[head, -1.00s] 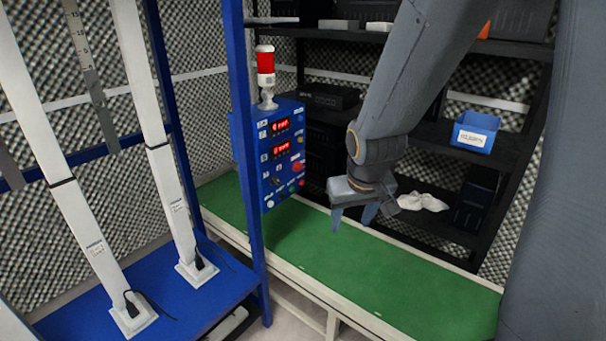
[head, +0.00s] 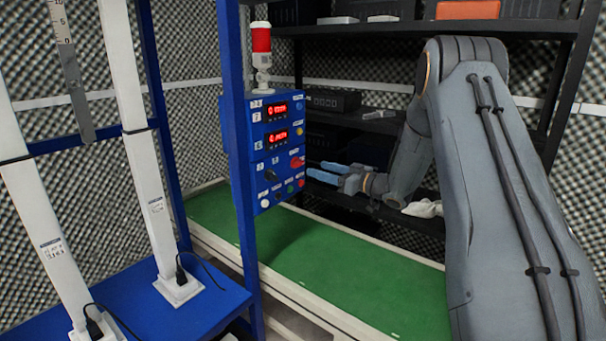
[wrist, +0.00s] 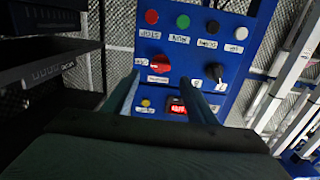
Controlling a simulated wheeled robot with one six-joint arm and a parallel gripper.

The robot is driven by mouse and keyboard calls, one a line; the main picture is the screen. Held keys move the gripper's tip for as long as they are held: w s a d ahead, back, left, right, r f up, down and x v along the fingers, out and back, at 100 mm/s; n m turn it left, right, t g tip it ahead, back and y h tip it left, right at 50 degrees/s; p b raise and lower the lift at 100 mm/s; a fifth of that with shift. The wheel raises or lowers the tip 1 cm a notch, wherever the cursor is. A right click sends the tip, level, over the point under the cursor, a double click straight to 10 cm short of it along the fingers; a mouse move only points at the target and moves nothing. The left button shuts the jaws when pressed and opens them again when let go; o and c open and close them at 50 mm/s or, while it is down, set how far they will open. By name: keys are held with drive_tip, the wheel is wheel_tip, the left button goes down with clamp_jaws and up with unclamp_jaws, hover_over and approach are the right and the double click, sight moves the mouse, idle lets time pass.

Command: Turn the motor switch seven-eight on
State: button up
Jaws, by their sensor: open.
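The blue control box (head: 235,150) hangs on the blue post left of my gripper in the head view. Its face carries a black rotary knob (head: 270,175), which also shows in the wrist view (wrist: 214,72) with its labels too small to read. I cannot tell which label reads seven-eight. A large red knob (wrist: 160,63) sits beside it. My gripper (head: 318,168) points left at the box face, apart from it. In the wrist view its open, empty fingers (wrist: 163,88) frame the red knob's side, and the black knob is just beyond the right finger.
Red, green, black and white buttons (wrist: 183,21) line the panel, with red displays (wrist: 177,106) at its other end. A red signal lamp (head: 261,40) stands on the box. A green bench (head: 320,265) lies below. Dark shelves (head: 350,110) stand behind my arm.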

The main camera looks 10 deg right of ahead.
sight(301, 164)
drive_tip(key=shift+x, duration=3.9)
drive_tip(key=c, duration=1.1)
drive_tip(key=shift+s, duration=0.1)
